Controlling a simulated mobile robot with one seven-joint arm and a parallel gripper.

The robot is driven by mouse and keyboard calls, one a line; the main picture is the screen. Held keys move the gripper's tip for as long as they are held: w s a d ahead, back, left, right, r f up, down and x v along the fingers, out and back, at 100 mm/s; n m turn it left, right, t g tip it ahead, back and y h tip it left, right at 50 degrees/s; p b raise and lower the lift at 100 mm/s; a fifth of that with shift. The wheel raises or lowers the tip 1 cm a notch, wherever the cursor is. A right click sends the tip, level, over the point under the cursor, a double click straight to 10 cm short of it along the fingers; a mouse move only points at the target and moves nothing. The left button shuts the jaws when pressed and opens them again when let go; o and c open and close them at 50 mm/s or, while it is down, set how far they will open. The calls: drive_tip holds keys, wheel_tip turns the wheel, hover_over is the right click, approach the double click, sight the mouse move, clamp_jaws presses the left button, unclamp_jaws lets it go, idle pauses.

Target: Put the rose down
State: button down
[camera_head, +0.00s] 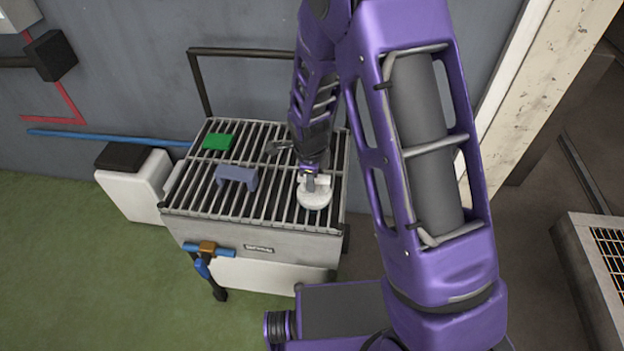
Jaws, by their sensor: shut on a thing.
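My gripper (310,178) points down over the right part of a slatted metal rack (240,204). It is shut on a pale, rounded piece that I take for the rose (314,198). The rose is just below the fingertips, at or very close to the slats; I cannot tell whether it touches them. My forearm hides part of the rack behind the gripper.
A dark piece (276,147) is left of my wrist. A white bin with a dark lid (133,182) stands left. Bare slats lie between these things.

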drive_tip(key=shift+f, duration=0.1)
drive_tip(key=shift+f, duration=0.15)
drive_tip(key=c, duration=0.6)
unclamp_jaws()
wheel_tip(320, 180, up, 12)
drive_tip(key=s+p, duration=0.1)
drive_tip(key=s, duration=0.1)
drive_tip(key=shift+s+a, duration=0.15)
drive_tip(key=shift+a, duration=0.05)
